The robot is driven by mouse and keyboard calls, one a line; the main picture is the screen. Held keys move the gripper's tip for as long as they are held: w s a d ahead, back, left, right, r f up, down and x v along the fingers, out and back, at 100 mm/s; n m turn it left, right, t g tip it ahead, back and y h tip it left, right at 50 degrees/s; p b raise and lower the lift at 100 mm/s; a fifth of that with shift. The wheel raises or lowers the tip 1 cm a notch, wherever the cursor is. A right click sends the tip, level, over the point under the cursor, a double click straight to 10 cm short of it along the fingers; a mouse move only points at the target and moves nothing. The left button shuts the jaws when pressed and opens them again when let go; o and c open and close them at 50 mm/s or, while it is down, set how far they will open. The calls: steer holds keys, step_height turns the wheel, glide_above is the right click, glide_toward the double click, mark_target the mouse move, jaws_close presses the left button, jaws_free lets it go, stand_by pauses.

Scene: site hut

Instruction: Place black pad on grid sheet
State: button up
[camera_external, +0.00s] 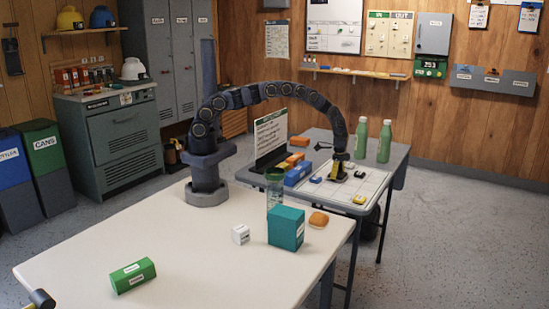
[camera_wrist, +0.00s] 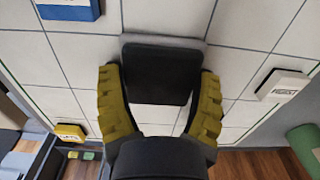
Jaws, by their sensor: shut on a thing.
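The black pad (camera_wrist: 158,70) is a dark, rounded square in the wrist view, between the yellow fingers of my gripper (camera_wrist: 159,76). The fingers are shut on its left and right sides. A light grey strip shows along its far edge. Behind and around it is the white grid sheet (camera_wrist: 230,62) with thin dark lines and a green border. In the external view my gripper (camera_external: 337,174) is low over the left-middle part of the grid sheet (camera_external: 378,186) on the grey table. The pad is hard to make out there, and I cannot tell whether it touches the sheet.
On the sheet are a blue block (camera_wrist: 68,8), a yellow block (camera_wrist: 69,132) and a labelled white-and-black block (camera_wrist: 284,84). Two green bottles (camera_external: 361,138) stand behind the sheet. Bare grid cells surround the pad.

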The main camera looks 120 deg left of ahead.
steer(key=o, duration=1.1)
steer(key=shift+f, duration=0.1)
steer(key=shift+c, duration=0.2)
step_height(320, 180, up, 12)
